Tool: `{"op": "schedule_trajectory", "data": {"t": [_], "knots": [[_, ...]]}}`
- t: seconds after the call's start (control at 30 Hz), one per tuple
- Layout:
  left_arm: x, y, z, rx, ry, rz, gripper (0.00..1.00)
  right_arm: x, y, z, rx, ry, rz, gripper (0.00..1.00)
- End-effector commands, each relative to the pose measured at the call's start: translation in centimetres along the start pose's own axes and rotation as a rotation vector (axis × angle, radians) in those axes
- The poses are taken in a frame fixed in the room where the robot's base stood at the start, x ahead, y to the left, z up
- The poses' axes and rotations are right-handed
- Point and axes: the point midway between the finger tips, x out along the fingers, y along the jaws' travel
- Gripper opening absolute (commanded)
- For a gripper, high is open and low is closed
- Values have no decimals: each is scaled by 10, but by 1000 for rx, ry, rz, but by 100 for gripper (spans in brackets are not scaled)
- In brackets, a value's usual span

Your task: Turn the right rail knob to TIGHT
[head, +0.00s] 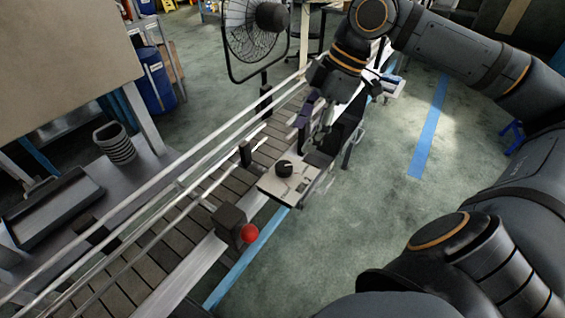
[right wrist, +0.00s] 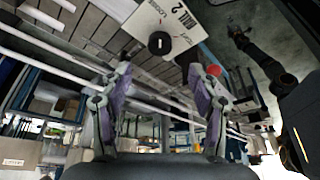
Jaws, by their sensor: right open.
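The rail knob is a small round black knob (head: 284,168) on a pale plate (head: 270,185) at the conveyor's near side. In the right wrist view the knob (right wrist: 160,42) sits on the white plate (right wrist: 150,18), which reads "RAIL 2". Its TIGHT mark is too small to read surely. My right gripper (head: 314,126) is open and empty, beyond and to the right of the knob in the head view. In the right wrist view its two purple-grey fingers (right wrist: 158,70) stand apart, with the knob past their tips, not touched. My left gripper is not in view.
A conveyor (head: 190,228) with metal side rails runs diagonally. A red ball-topped part (head: 249,233) sits nearer on its edge. A black fan (head: 255,30) stands behind. A side table (head: 110,185) is at left. The floor right of the conveyor is clear, with a blue stripe (head: 428,130).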

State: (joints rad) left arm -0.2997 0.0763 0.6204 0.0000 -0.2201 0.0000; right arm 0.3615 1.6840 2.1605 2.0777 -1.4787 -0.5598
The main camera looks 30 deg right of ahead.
Motion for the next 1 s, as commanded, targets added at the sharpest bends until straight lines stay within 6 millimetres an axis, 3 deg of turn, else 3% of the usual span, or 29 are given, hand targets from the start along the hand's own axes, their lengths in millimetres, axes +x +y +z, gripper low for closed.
{"op": "schedule_trajectory", "data": {"t": [0.17,0.37,0.43,0.7,1.0], "knots": [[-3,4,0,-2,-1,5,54,39,-1,0,2,-3,-7,61],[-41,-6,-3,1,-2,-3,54,59,-1,-5,2,10,-8,61],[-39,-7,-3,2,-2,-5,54,71,0,-3,0,12,-3,61],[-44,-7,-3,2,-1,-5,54,90,0,-1,-1,8,0,61],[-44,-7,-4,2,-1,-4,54,94,1,0,2,2,2,61]]}}
